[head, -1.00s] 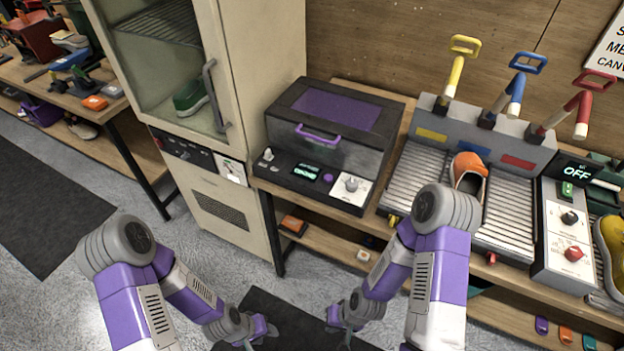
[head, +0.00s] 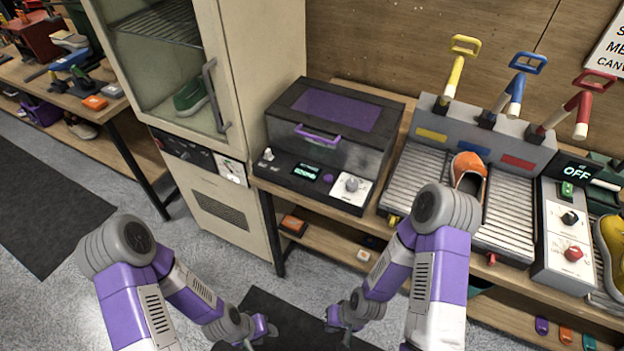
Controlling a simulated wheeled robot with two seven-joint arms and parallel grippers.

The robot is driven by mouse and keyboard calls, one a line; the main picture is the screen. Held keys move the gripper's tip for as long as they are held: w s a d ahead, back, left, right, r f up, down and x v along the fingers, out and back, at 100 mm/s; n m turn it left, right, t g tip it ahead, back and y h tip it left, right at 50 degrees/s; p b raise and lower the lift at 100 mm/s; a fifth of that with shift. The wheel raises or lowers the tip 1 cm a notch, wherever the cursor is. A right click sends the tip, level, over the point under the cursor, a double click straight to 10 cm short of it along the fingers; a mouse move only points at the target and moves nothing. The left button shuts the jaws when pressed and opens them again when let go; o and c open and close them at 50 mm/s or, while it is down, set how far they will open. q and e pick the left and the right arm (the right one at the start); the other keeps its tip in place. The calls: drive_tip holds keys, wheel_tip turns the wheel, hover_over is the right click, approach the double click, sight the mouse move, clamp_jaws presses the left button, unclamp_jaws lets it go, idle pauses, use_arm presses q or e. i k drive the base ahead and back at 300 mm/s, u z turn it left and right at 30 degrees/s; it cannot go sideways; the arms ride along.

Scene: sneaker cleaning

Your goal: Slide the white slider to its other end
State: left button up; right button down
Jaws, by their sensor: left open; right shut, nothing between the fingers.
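A white plate with small controls (head: 231,170) sits at the right end of the cabinet's dark control strip, below the glass door. A small white piece (head: 236,180) shows near its lower edge; it may be the white slider, but it is too small to be sure. My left gripper (head: 262,333) is open and empty, low over the dark floor mat, well below and apart from the cabinet panel. My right gripper (head: 335,326) is shut and empty, also low, in front of the bench. Neither gripper touches any control.
The cream cabinet (head: 258,62) holds a green shoe (head: 191,97). Beside it on the bench is a dark box with a purple handle (head: 318,135). An orange shoe (head: 470,168) lies on the ribbed rack. A panel reading OFF (head: 575,172) stands at right. Floor before the cabinet is clear.

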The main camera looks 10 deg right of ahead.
sight(268, 156)
drive_tip(key=u, duration=0.5)
drive_tip(key=i, duration=0.85)
drive_tip(key=z, duration=0.45)
